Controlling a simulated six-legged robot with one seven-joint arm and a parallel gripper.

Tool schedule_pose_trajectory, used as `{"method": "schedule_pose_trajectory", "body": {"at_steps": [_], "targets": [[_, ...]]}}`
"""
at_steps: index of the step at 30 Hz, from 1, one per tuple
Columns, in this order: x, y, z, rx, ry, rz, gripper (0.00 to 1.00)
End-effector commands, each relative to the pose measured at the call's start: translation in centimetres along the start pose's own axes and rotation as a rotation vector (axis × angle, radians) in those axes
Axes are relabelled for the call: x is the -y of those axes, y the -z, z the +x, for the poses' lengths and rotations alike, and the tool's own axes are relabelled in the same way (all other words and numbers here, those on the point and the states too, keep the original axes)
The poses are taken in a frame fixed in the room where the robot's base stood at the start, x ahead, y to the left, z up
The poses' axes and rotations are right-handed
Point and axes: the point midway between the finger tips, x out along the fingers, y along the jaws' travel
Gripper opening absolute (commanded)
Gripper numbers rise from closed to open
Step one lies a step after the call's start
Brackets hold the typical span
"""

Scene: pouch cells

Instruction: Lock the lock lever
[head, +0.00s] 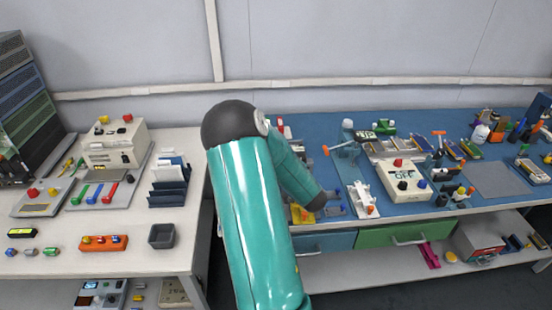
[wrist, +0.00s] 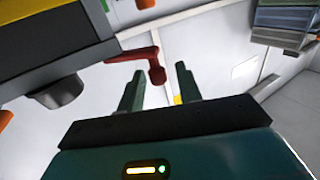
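A red lever (wrist: 151,58) with a bent, thick end shows in the wrist view, and it looks like the lock lever. Its bent end appears between the fingertips of my gripper (wrist: 160,76). The two fingers are apart with a clear gap, and nothing is seen clamped between them. I cannot tell whether the lever is touched or lies beyond the fingers. In the head view my teal arm covers the left part of the blue bench, and I cannot make out the lever there for sure.
In the wrist view a dark grey block with a round knob (wrist: 60,91) is close on the left. In the head view the blue bench (head: 480,209) carries a meter (head: 405,175), an orange-handled device (head: 350,160) and several tools. A white table (head: 125,262) stands at left.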

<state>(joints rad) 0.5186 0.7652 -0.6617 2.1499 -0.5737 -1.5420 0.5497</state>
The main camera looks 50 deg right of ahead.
Motion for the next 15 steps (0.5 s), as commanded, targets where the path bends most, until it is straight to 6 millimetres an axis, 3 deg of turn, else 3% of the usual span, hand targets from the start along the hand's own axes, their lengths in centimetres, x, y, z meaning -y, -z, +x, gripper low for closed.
{"method": "schedule_pose_trajectory", "body": {"at_steps": [7, 15], "targets": [[-0.1, 3.1, 0.0, -0.005, -0.002, -0.001, 0.35], [1.2, 6.3, -2.5, -0.004, -0.001, 0.001, 0.35]]}}
